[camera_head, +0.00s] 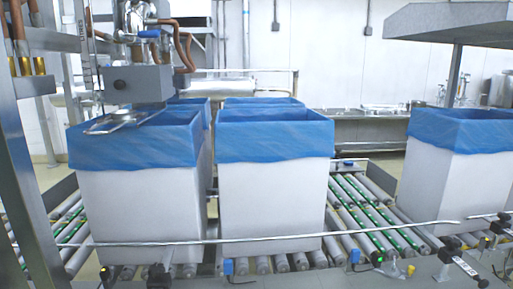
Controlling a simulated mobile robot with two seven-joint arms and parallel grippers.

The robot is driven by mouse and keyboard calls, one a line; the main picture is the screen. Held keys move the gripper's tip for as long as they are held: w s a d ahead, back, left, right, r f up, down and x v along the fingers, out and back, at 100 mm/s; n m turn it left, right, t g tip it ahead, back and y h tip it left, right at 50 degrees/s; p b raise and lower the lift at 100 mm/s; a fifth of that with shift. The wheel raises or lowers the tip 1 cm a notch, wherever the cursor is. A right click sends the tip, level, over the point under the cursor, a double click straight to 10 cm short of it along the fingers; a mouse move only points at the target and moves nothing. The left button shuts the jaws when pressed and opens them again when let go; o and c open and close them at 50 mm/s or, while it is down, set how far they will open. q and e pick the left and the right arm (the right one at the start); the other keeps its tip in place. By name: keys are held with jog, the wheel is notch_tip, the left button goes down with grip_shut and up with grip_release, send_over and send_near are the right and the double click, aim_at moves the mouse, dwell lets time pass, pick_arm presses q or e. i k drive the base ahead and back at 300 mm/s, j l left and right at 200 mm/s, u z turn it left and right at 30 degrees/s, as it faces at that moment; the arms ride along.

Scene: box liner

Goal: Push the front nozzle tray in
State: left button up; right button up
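A grey box-shaped nozzle unit (138,84) hangs at the upper left, with copper pipes and metal fittings above it. A thin, light metal tray (122,120) sits below it, over the open top of the left lined box (135,205). The tray juts out to the left and toward me from under the nozzle unit. Its far end is hard to make out. Neither of my grippers shows in this view.
White boxes with blue liners stand on a roller conveyor, including a middle box (270,205) and a right box (455,180). A thin metal rail (300,236) runs across their front. A steel post (25,190) stands at the left. A grey hood (460,22) hangs upper right.

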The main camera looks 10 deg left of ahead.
aim_at(115, 123)
jog(key=i+l+u, duration=0.15)
jog(key=l+u, duration=1.25)
jog(key=l, duration=0.15)
